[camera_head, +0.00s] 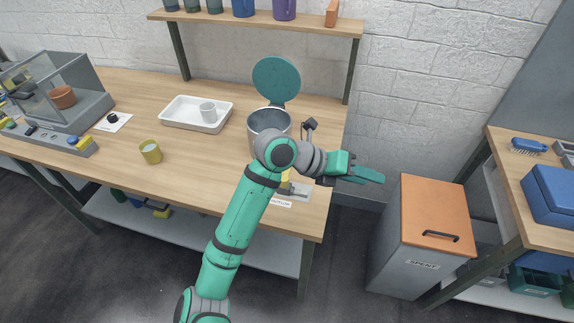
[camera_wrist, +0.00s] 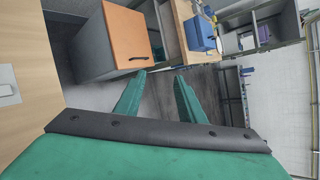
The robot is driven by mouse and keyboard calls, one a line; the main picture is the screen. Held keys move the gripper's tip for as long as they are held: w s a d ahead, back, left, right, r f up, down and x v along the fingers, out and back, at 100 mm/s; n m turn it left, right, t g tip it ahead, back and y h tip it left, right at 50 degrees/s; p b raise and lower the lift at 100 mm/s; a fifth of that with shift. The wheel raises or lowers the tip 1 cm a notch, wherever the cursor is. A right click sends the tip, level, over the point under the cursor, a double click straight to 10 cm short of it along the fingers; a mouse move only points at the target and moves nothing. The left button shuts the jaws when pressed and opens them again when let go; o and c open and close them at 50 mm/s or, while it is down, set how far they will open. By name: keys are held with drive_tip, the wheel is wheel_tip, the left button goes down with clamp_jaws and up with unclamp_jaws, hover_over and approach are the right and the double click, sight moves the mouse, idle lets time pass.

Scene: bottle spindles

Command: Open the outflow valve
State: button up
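A grey metal pot (camera_head: 268,121) with its round teal lid (camera_head: 277,79) raised stands at the right end of the wooden workbench. Just in front of it, a grey fitting (camera_head: 299,189) and a yellow part (camera_head: 286,176) show beside a small printed label (camera_head: 280,204). My arm covers part of this spot, so I cannot tell which piece is the outflow valve or how it is set. My gripper (camera_head: 370,174) is past the bench's right edge, pointing right, away from the fitting. In the wrist view its fingers (camera_wrist: 160,76) are apart with nothing between them.
An orange-topped grey cabinet (camera_head: 433,208) labelled SPENT stands right of the bench, with floor between. A white tray (camera_head: 180,119) with a cup (camera_head: 208,113) and a yellow-green cup (camera_head: 151,152) are left of the pot. A shelf (camera_head: 255,20) runs above the bench's back.

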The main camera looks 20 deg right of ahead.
drive_tip(key=w+a+f+n+t+y, duration=0.1)
drive_tip(key=w+a+f+t+y, duration=0.15)
drive_tip(key=w+a+y, duration=0.45)
drive_tip(key=r+n+t+y, duration=0.1)
drive_tip(key=r+t+y, duration=0.1)
drive_tip(key=t, duration=0.1)
hover_over(286, 176)
drive_tip(key=s+a, duration=0.1)
drive_tip(key=s, duration=0.1)
drive_tip(key=x, duration=1.1)
drive_tip(key=shift+w+a, duration=0.2)
drive_tip(key=shift+w, duration=0.15)
drive_tip(key=shift+r, duration=0.1)
drive_tip(key=shift+c, duration=0.6)
clamp_jaws()
